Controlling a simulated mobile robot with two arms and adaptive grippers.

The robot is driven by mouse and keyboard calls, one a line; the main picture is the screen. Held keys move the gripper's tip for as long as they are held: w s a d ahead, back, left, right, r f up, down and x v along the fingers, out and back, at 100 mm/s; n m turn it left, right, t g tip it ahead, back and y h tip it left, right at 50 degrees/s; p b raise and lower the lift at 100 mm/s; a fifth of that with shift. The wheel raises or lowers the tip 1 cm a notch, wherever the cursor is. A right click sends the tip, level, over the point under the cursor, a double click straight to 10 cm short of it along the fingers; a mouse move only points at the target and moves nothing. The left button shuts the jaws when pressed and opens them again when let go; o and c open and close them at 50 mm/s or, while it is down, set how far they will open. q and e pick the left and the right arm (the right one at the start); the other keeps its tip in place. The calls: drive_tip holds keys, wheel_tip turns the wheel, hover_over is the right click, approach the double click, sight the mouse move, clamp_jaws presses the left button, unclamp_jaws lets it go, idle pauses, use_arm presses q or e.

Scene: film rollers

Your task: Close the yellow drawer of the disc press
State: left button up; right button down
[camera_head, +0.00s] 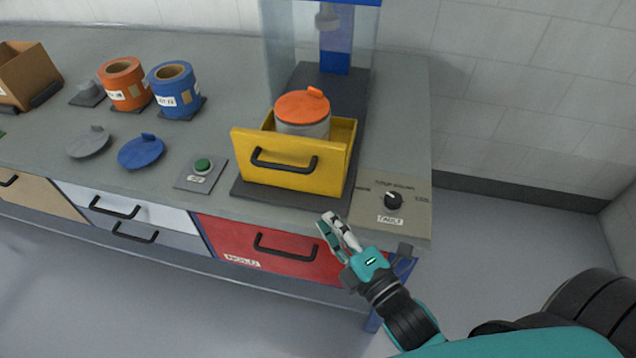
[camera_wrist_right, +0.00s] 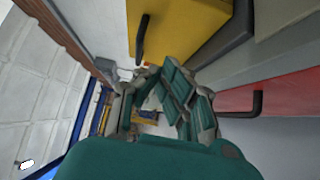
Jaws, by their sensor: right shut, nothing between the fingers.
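The yellow drawer (camera_head: 292,180) of the disc press (camera_head: 335,75) stands pulled out toward the front of the bench, with a black handle on its front. A grey container with an orange lid (camera_head: 303,108) sits in it. My right gripper (camera_head: 329,220) is shut and empty, in front of the bench edge, below and a little right of the drawer front, and apart from it. In the right wrist view the yellow drawer front (camera_wrist_right: 175,30) shows above the fingers (camera_wrist_right: 165,95). My left gripper is not in view.
A red bench drawer (camera_head: 262,243) with a black handle lies just below, close to my right gripper. A knob panel (camera_head: 392,203) is right of the press, a green button box (camera_head: 202,172) left. Orange (camera_head: 123,84) and blue rolls (camera_head: 174,90) stand farther left.

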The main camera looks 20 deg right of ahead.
drive_tip(key=w, duration=0.2)
drive_tip(key=w+a, duration=0.1)
drive_tip(key=w, duration=0.1)
drive_tip(key=w+p, duration=0.1)
drive_tip(key=w, duration=0.2)
drive_tip(key=shift+w+a+r, duration=0.1)
drive_tip(key=shift+a, duration=0.05)
drive_tip(key=shift+w+d, duration=0.8)
drive_tip(key=shift+w, duration=0.15)
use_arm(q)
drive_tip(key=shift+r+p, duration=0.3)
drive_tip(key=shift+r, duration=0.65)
use_arm(e)
drive_tip(key=shift+w+d, duration=0.35)
drive_tip(key=shift+w, duration=0.05)
